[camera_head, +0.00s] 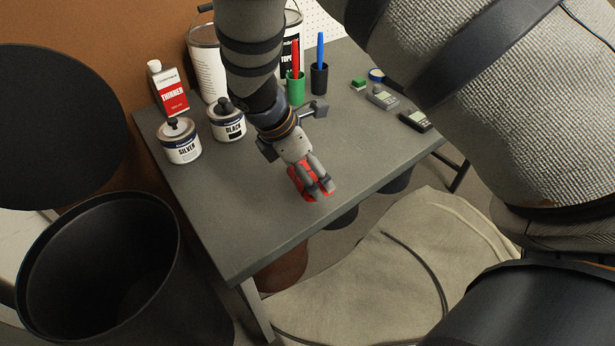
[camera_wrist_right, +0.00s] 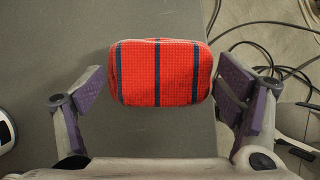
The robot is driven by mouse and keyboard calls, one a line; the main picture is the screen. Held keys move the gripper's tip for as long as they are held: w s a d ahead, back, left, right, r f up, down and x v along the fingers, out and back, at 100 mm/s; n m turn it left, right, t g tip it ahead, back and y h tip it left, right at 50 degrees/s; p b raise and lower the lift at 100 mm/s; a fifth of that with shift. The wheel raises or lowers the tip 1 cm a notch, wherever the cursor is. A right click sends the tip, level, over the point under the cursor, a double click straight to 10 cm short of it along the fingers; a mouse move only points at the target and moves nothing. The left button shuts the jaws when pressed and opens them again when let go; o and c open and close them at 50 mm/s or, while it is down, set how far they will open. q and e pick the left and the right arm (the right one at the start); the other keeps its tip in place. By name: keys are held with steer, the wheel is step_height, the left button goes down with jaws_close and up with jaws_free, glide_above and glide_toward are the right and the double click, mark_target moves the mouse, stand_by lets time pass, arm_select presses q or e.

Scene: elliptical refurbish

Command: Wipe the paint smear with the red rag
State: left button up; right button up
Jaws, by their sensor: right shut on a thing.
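The red rag (camera_wrist_right: 160,73), a rounded pad with dark blue stripes, lies between the purple finger pads of my right gripper (camera_wrist_right: 161,90) in the right wrist view. In the head view my right gripper (camera_head: 318,188) is shut on the rag (camera_head: 299,184), low over the grey table (camera_head: 240,215) near its front edge. I cannot tell whether the rag touches the tabletop. I can make out no paint smear; the gripper and rag hide part of the table. My left gripper is not in view.
Green (camera_head: 296,88) and black (camera_head: 319,78) pen cups stand behind my gripper. Small devices (camera_head: 415,120) lie right. The front left tabletop is clear.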

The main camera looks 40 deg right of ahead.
steer(key=shift+r, duration=2.05)
